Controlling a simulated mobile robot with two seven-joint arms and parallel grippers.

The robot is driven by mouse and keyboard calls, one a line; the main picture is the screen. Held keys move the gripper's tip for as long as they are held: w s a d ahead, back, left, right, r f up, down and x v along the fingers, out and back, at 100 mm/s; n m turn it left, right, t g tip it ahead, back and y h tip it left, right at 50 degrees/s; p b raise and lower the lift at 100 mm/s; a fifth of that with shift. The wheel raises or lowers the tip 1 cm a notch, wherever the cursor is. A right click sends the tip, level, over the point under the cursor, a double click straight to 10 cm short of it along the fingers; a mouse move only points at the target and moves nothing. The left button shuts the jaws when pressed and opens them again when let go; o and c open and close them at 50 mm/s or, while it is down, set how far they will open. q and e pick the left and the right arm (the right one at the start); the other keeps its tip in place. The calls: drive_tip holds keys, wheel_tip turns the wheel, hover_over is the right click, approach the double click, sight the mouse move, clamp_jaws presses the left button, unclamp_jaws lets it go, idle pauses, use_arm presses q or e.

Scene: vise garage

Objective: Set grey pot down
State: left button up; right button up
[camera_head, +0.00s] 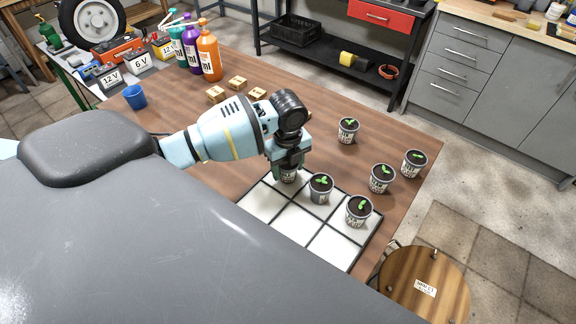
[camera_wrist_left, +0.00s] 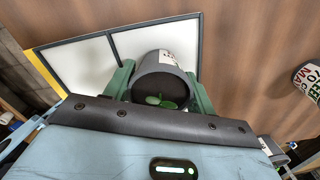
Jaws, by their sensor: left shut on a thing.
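My left gripper (camera_head: 289,160) reaches in from the left over the far part of a white grid tray (camera_head: 327,249) with dark dividers. It is shut on a grey pot (camera_head: 289,175), mostly hidden by the gripper in the head view. In the left wrist view the grey pot (camera_wrist_left: 161,72) sits between the green fingers, with a green seedling in dark soil. Whether its base touches the tray is unclear. Two more pots, a middle one (camera_head: 320,188) and a near one (camera_head: 358,211), stand on the tray's right column. My right gripper is not in view.
Three more seedling pots stand on the brown table right of the tray: one at the back (camera_head: 348,130), two at the right (camera_head: 382,178) (camera_head: 414,163). Small wooden blocks (camera_head: 237,84), bottles (camera_head: 208,52) and a blue cup (camera_head: 134,96) stand farther back. A round stool (camera_head: 424,284) is beside the table.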

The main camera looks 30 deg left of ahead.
use_arm(q)
drive_tip(key=shift+f, duration=0.1)
drive_tip(key=o, duration=0.6)
drive_tip(key=shift+f, duration=0.1)
drive_tip(key=o, duration=0.4)
drive_tip(key=shift+o, duration=0.2)
wheel_tip(320, 180, up, 12)
drive_tip(key=shift+r+p, duration=0.25)
drive_tip(key=shift+p, duration=0.2)
